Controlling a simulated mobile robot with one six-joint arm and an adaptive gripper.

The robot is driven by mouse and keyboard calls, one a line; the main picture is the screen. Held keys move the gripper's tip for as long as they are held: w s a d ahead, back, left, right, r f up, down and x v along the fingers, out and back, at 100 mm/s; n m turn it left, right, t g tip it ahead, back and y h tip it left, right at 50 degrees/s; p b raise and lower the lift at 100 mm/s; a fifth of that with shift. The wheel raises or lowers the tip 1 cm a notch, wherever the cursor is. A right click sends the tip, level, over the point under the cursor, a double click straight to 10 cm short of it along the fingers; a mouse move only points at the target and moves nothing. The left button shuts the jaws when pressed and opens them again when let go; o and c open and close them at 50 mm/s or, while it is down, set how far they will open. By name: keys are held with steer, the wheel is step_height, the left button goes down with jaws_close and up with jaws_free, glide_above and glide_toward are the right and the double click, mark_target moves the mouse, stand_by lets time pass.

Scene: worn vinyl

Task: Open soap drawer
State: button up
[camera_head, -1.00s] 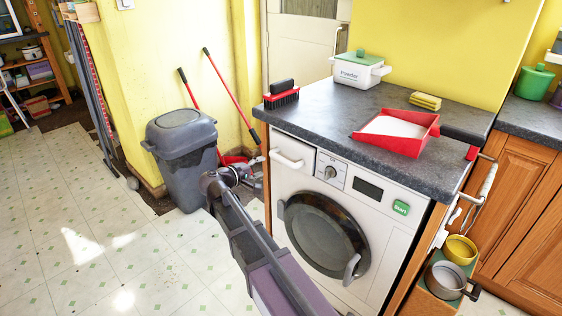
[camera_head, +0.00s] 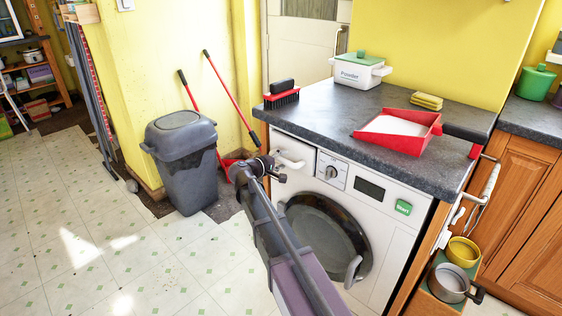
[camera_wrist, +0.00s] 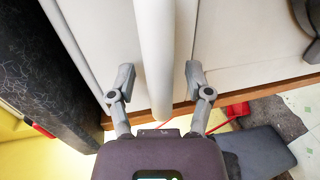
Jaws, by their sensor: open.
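The washing machine (camera_head: 388,240) is white, with its soap drawer (camera_head: 305,178) shut at the upper left of its front. The drawer's white bar handle (camera_head: 289,160) shows in the head view, partly beside my gripper (camera_head: 271,170). In the wrist view the handle (camera_wrist: 154,50) runs between the two open fingers of my gripper (camera_wrist: 156,80), with a gap on each side. Neither finger appears to press on it. The round door (camera_head: 327,240) of the machine is shut and partly hidden by my arm.
A dark worktop (camera_head: 370,130) above the machine carries a red dustpan (camera_head: 402,141), a brush (camera_head: 281,97), a powder box (camera_head: 357,74) and yellow sponges (camera_head: 426,101). A grey bin (camera_head: 183,165) stands to the left. The tiled floor (camera_head: 80,240) at left is clear.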

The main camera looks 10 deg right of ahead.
jaws_close()
steer(key=shift+s, duration=0.15)
